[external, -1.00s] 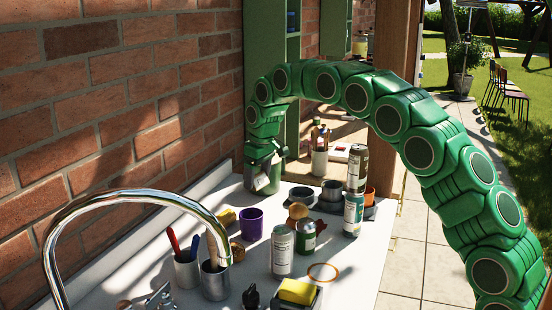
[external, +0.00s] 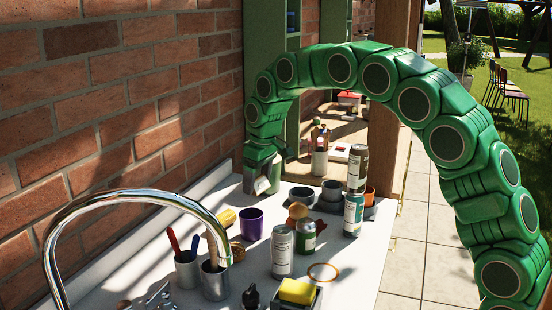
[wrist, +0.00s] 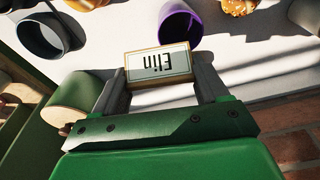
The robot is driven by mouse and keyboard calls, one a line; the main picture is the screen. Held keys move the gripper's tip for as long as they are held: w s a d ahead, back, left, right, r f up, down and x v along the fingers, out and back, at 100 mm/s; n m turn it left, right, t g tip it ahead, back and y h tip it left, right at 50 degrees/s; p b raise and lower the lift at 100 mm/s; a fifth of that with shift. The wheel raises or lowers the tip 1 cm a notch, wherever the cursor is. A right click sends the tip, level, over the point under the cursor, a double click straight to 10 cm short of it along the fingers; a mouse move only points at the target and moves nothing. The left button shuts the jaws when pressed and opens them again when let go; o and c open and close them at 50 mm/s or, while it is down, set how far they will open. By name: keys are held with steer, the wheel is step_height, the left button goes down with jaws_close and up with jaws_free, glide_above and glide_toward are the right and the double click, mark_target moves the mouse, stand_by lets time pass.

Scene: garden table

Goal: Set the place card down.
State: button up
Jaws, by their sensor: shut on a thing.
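The place card (wrist: 158,65) is a small block with a wooden edge and a pale face reading "Elin", upside down in the wrist view. My gripper (wrist: 161,76) is shut on it, with one grey finger at each side. In the external view my gripper (external: 263,180) points down at the far left of the white counter (external: 222,205), near the brick wall. The card is hard to make out there. I cannot tell whether its lower edge touches the counter.
A purple cup (external: 251,224) stands in front of my gripper; it also shows beyond the card in the wrist view (wrist: 178,24). A dark grey cup (wrist: 42,36) and a green round container (wrist: 64,104) are close by. Stacked cans (external: 355,190) stand to the right.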

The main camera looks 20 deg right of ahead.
steer(key=s+a+n, duration=0.2)
steer(key=s+a, duration=0.9)
steer(key=a, duration=0.4)
glide_above(177, 248)
steer(key=shift+s+d+f, duration=0.1)
steer(key=shift+d+f, duration=0.05)
steer(key=shift+f, duration=2.25)
steer(key=shift+s+d+f, duration=0.1)
steer(key=shift+d+f, duration=0.05)
steer(key=shift+f, duration=2.2)
steer(key=shift+w+f, duration=0.1)
steer(key=shift+w+a+f, duration=0.1)
steer(key=shift+f, duration=1.55)
steer(key=shift+f, duration=0.15)
steer(key=o, duration=1)
steer(key=shift+o, duration=0.2)
